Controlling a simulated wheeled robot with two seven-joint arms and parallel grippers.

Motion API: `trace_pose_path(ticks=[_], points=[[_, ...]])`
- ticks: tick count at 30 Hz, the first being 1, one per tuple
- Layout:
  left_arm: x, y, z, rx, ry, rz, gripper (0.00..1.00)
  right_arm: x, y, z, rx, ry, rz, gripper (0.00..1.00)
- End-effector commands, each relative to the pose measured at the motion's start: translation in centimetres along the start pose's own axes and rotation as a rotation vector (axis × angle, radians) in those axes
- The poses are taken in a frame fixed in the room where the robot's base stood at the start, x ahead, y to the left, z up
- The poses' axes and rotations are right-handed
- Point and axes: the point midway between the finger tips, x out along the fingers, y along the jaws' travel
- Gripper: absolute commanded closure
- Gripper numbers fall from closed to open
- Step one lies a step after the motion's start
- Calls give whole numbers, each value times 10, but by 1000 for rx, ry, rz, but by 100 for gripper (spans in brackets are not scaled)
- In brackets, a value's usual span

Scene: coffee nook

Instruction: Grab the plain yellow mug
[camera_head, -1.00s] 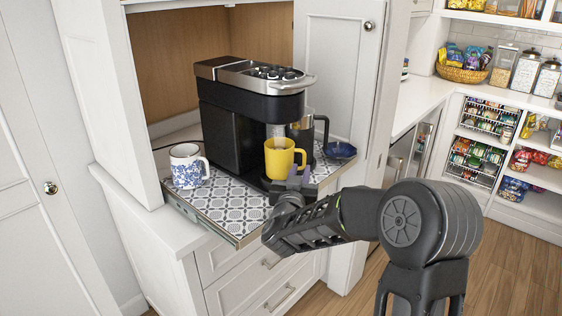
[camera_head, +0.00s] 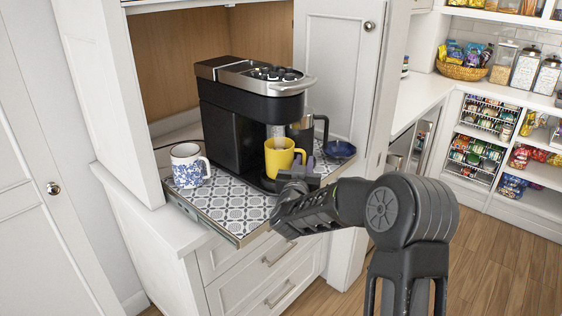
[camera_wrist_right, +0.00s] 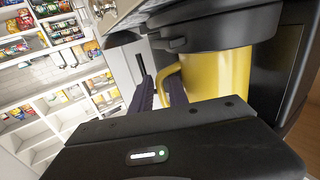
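The plain yellow mug (camera_head: 278,159) stands upright under the coffee maker's spout, its handle towards the right. In the right wrist view the mug (camera_wrist_right: 222,75) fills the upper right, and its handle reaches to the fingers. My right gripper (camera_head: 304,164) is at the handle side of the mug. In the right wrist view the right gripper's (camera_wrist_right: 160,94) two dark fingers are apart, with part of the handle showing between them. One finger hides some of the handle, and I cannot tell whether either touches it. My left gripper is not in view.
The black coffee maker (camera_head: 245,120) stands close around the mug on a patterned pull-out tray (camera_head: 228,207). A blue-and-white mug (camera_head: 188,167) stands at the tray's left, and a dark blue bowl (camera_head: 340,149) at its right. An open cabinet door (camera_head: 338,75) stands behind.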

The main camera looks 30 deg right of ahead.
Motion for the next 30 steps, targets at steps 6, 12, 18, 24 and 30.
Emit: trace_pose_path(ticks=[6,12,18,24,30], points=[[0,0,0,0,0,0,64,0,0,0,0,0,0,86],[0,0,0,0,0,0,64,0,0,0,0,0,0,100],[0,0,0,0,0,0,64,0,0,0,0,0,0,100],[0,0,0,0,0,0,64,0,0,0,0,0,0,100],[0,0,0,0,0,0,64,0,0,0,0,0,0,100]])
